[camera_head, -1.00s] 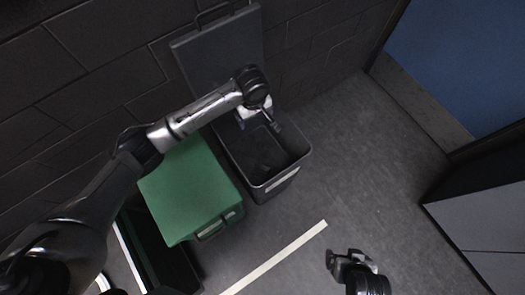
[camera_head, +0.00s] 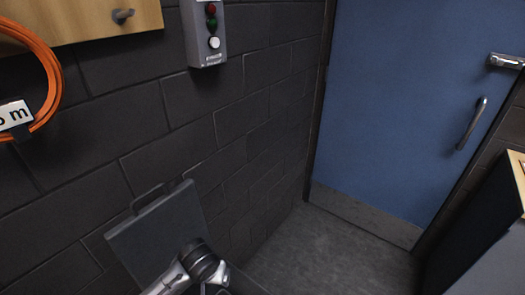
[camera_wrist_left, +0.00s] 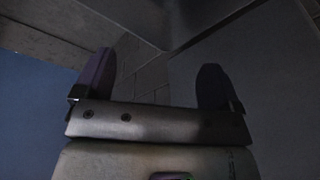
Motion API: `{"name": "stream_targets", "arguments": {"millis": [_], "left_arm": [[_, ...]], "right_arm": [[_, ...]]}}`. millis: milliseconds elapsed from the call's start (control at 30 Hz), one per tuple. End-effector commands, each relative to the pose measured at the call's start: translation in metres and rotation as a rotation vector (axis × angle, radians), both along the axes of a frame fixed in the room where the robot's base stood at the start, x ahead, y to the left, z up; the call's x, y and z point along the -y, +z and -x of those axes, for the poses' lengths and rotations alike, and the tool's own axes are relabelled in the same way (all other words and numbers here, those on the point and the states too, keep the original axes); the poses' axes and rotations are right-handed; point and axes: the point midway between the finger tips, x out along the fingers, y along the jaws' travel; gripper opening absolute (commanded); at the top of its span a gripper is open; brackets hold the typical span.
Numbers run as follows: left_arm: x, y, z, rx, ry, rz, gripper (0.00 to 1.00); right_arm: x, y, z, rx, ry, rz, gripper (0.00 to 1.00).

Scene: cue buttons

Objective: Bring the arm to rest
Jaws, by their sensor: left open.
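My left arm shows at the bottom of the head view, in front of the raised grey bin lid (camera_head: 160,238). Its gripper lies at or below the lower edge there, so its fingers do not show clearly. In the left wrist view my left gripper (camera_wrist_left: 155,85) is open, with its two dark fingers wide apart and nothing between them. Grey surfaces and a strip of block wall show beyond the fingers. My right gripper is not in view.
A cue button box (camera_head: 207,35) with red, green and white buttons hangs on the dark block wall (camera_head: 170,110). A blue door (camera_head: 400,110) stands at right. Grey floor (camera_head: 320,255) is clear before it.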

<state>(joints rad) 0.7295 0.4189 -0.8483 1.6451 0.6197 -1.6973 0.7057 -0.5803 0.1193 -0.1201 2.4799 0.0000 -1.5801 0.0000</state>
Motion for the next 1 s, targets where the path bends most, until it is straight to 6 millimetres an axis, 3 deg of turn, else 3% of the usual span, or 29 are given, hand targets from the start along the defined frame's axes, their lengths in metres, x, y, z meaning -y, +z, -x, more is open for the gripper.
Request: {"name": "stream_targets", "arguments": {"millis": [100,267,400,500,733,867,1000], "left_arm": [[0.007,0.042,-0.012,0.167,-0.214,-0.047,0.89],[0.016,0.107,-0.021,0.396,-0.409,-0.111,0.89],[0.018,0.153,-0.008,0.573,-0.506,-0.157,0.89],[0.012,0.172,0.011,0.661,-0.514,-0.167,0.89],[-0.018,0.177,0.066,0.727,-0.377,-0.119,0.89],[-0.041,0.158,0.109,0.676,-0.268,-0.08,0.89],[-0.059,0.126,0.161,0.558,-0.18,-0.04,0.89]], "right_arm": [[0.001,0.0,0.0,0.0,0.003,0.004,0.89],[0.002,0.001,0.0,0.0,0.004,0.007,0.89],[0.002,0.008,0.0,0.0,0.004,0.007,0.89],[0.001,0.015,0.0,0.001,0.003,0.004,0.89],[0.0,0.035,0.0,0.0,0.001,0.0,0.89],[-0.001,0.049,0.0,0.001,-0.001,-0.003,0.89],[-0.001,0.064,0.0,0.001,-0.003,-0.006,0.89]]}}
